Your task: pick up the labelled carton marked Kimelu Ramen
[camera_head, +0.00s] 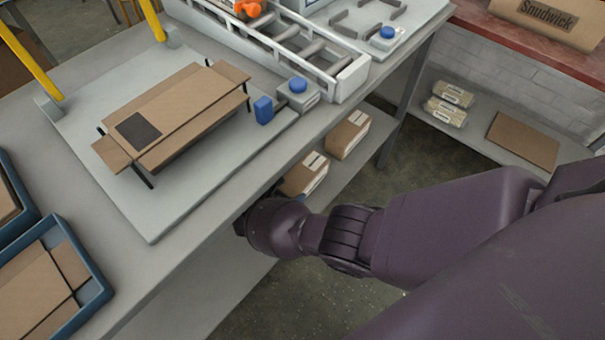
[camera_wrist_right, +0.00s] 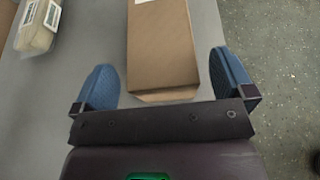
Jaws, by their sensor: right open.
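Two brown cartons with pale labels lie on the shelf under the table in the head view, a nearer one (camera_head: 305,176) and a farther one (camera_head: 348,134). I cannot read their labels, so I cannot tell which is marked Kimelu Ramen. My right gripper (camera_wrist_right: 163,84) is open in the wrist view, its blue fingers on either side of the near end of a brown carton (camera_wrist_right: 162,45). Clear gaps show between the fingers and the carton. In the head view my right wrist largely hides this gripper at the table edge. My left gripper is not in view.
A pale labelled package (camera_wrist_right: 38,28) lies left of the carton in the wrist view. The table (camera_head: 185,262) overhangs the lower shelf. A large carton marked Snudwick (camera_head: 548,22) sits on a red-topped ledge. Pale packages (camera_head: 450,100) lie on the right shelf.

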